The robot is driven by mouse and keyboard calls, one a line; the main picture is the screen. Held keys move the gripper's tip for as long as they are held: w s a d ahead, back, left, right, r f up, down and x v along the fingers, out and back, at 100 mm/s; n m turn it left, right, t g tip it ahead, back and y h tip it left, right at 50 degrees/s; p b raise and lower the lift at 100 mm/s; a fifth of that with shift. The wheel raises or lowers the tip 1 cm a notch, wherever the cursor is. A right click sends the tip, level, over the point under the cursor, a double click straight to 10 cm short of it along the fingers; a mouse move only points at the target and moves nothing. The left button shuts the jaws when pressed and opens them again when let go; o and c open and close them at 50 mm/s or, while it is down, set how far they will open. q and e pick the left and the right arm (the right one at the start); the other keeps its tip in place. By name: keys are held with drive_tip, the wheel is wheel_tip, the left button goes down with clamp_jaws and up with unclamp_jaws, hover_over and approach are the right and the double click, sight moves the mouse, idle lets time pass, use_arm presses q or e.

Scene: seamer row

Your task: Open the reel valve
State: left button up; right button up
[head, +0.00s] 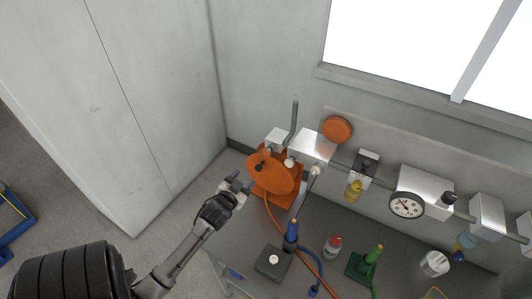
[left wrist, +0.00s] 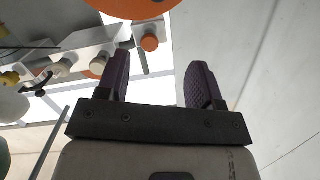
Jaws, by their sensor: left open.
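An orange hose reel (head: 270,175) stands at the left end of the grey bench, with an orange hose running down from it. Behind it are silvery blocks on a pipe, with a grey lever (head: 294,118) sticking up. I cannot tell for sure which part is the reel valve. My left gripper (head: 236,182) is open and empty, just left of the reel and apart from it. In the left wrist view the left gripper (left wrist: 158,78) has its fingers spread; the orange reel (left wrist: 135,7) shows at the top edge. My right gripper is not in view.
A round orange disc (head: 337,129) sits by the wall. A dial gauge (head: 406,205), a red-and-white bottle (head: 332,246), a blue-topped tool (head: 291,232) and a green fitting (head: 372,255) are to the right. Open floor lies left of the bench.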

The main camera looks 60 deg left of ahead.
sight(266, 154)
use_arm(q)
drive_tip(key=w+a+r, duration=0.1)
drive_tip(key=w, duration=0.3)
drive_tip(key=w+a+t+p, duration=0.1)
drive_tip(key=w+a, duration=0.1)
drive_tip(key=w, duration=0.2)
drive_tip(key=w+a+r+t, duration=0.1)
drive_tip(key=w+a, duration=0.1)
drive_tip(key=w, duration=0.3)
drive_tip(key=shift+a+r, duration=0.2)
drive_tip(key=shift+r, duration=0.15)
clamp_jaws()
idle(0.4)
